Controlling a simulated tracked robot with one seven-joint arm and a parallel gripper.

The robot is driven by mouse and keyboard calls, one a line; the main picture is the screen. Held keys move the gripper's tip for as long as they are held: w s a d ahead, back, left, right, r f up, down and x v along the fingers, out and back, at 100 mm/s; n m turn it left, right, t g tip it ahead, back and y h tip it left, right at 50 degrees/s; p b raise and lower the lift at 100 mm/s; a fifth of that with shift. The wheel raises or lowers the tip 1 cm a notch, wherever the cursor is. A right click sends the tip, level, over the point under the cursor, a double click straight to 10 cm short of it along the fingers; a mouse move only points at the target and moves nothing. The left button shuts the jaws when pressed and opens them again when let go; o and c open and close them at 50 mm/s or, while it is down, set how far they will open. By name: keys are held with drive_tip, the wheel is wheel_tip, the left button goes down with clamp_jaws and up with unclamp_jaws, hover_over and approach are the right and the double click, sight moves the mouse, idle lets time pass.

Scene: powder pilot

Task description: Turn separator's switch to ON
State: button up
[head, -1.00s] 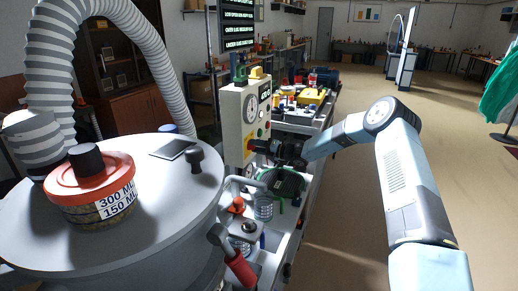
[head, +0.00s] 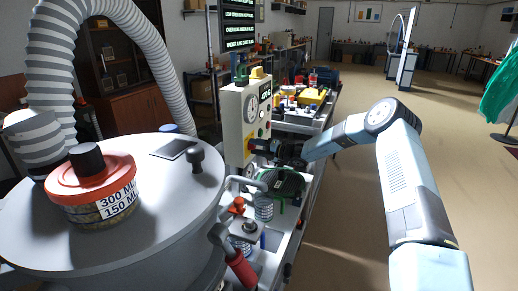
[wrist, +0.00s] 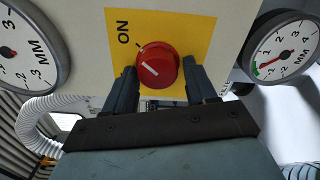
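The separator's switch is a round red knob (wrist: 158,65) with a white pointer line, on a yellow plate (wrist: 195,30) marked ON at its left. The pointer line does not point at the small black tick beside ON. My gripper (wrist: 157,80) has one dark finger on each side of the knob, close to its edges. The fingers look open, with little room beside the knob; contact is hard to tell. In the head view my gripper (head: 256,146) reaches the beige control panel (head: 232,120) from the right, and hides most of the switch.
Dials flank the plate: a left gauge (wrist: 25,50) and a right gauge (wrist: 288,48). In the head view a large grey drum (head: 120,245) with a red-lidded jar (head: 92,190) stands left of the panel. A red-handled lever (head: 238,265) is below. Open floor lies right.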

drive_tip(key=shift+o, duration=1.2)
drive_tip(key=shift+d, duration=0.15)
drive_tip(key=shift+w, duration=0.1)
drive_tip(key=shift+d, duration=0.1)
drive_tip(key=v, duration=1.3)
drive_tip(key=shift+d, duration=0.3)
